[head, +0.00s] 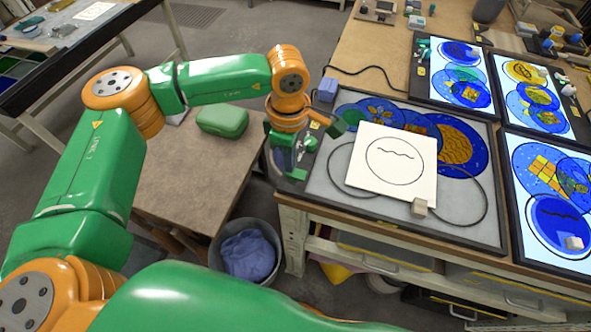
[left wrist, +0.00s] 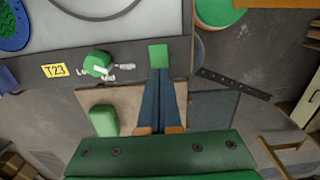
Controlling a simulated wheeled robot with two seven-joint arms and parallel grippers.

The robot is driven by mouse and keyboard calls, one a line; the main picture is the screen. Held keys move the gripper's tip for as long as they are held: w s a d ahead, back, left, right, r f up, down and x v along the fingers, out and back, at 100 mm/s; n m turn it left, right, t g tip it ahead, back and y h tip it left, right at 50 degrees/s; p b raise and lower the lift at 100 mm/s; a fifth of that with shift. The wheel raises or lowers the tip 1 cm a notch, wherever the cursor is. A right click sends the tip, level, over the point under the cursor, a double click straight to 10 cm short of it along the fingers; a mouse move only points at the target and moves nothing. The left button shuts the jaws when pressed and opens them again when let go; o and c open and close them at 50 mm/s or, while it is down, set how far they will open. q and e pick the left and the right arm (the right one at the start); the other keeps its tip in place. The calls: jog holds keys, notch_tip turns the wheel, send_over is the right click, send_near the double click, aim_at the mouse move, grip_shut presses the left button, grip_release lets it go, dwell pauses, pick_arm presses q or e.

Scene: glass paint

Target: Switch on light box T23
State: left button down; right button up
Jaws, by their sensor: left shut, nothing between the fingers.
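Light box T23 (head: 335,208) is the large dark-framed box at the near left of the workbench, and its panel looks grey and unlit. Its yellow T23 label (left wrist: 54,70) shows in the left wrist view on the dark frame edge. A round green knob (left wrist: 96,64) with small pale pieces beside it sits on the same edge, right of the label. My left gripper (head: 288,172) is at the box's left edge in the head view. In the left wrist view its shut, empty fingers (left wrist: 158,55) end right of the knob, apart from it. My right gripper is not in view.
On T23 lie a white sheet (head: 380,180) with a circle drawing, blue glass discs (head: 460,142) and a small block (head: 419,207). Lit light boxes (head: 520,160) stand to the right. A low table (head: 160,165) with a green case (head: 222,121) and a bin (head: 248,250) are left.

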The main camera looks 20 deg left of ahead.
pick_arm(q)
jog(key=shift+f+b, duration=0.4)
jog(key=shift+f, duration=0.05)
jog(key=shift+r, duration=0.1)
notch_tip(320, 180, up, 7)
jog(key=p, duration=0.4)
jog(key=shift+p, duration=0.35)
